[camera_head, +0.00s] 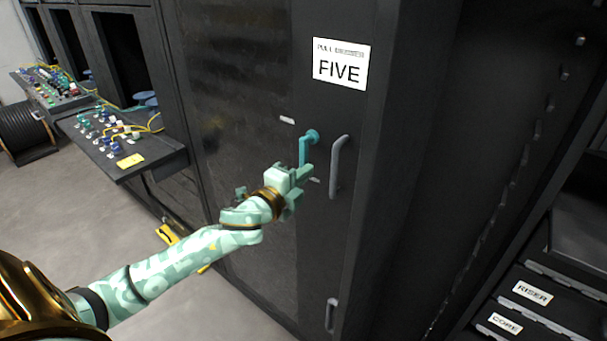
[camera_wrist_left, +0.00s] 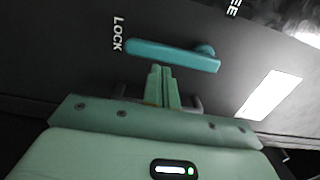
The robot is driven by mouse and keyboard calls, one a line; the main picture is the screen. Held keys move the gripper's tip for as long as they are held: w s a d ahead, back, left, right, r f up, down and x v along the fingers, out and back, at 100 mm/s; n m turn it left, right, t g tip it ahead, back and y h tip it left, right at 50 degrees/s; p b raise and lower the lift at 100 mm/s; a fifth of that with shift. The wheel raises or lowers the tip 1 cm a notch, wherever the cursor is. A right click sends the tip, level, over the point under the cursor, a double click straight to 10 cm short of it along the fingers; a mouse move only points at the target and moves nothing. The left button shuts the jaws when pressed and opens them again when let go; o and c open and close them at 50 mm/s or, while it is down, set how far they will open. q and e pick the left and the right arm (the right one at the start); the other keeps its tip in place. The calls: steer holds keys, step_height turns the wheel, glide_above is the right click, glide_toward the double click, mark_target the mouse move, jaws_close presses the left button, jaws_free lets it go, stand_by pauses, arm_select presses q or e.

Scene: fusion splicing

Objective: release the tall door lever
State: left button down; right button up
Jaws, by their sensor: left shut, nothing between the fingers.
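The teal door lever (camera_head: 303,150) is on the tall dark cabinet door marked FIVE. It hangs down from its round pivot. In the left wrist view the lever (camera_wrist_left: 165,52) lies across the picture, its free end near the word LOCK (camera_wrist_left: 118,33). My left gripper (camera_head: 304,174) is at the lever's lower end in the head view. In the left wrist view its fingers (camera_wrist_left: 160,72) are shut together and empty, just beside the lever. I cannot tell whether they touch it. My right gripper is not in view.
A grey pull handle (camera_head: 338,165) is fixed to the door just right of the lever; another (camera_head: 331,314) sits lower. A shelf (camera_head: 125,150) with connectors and yellow cables juts out at left. Labelled drawers (camera_head: 530,292) stand at lower right. The floor at left is mostly open.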

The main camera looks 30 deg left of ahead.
arm_select(q)
steer(key=shift+a+f+m, duration=0.1)
steer(key=shift+a+m, duration=0.25)
steer(key=shift+m, duration=0.35)
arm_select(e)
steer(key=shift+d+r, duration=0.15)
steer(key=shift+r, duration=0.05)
arm_select(q)
steer(key=a+r+m+p, duration=0.3)
steer(key=a+m, duration=0.4)
steer(key=m, duration=0.8)
steer(key=shift+w+t+h, duration=0.3)
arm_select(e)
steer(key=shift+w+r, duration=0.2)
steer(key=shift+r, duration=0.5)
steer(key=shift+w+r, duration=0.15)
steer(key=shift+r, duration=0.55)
arm_select(q)
steer(key=shift+m, duration=0.3)
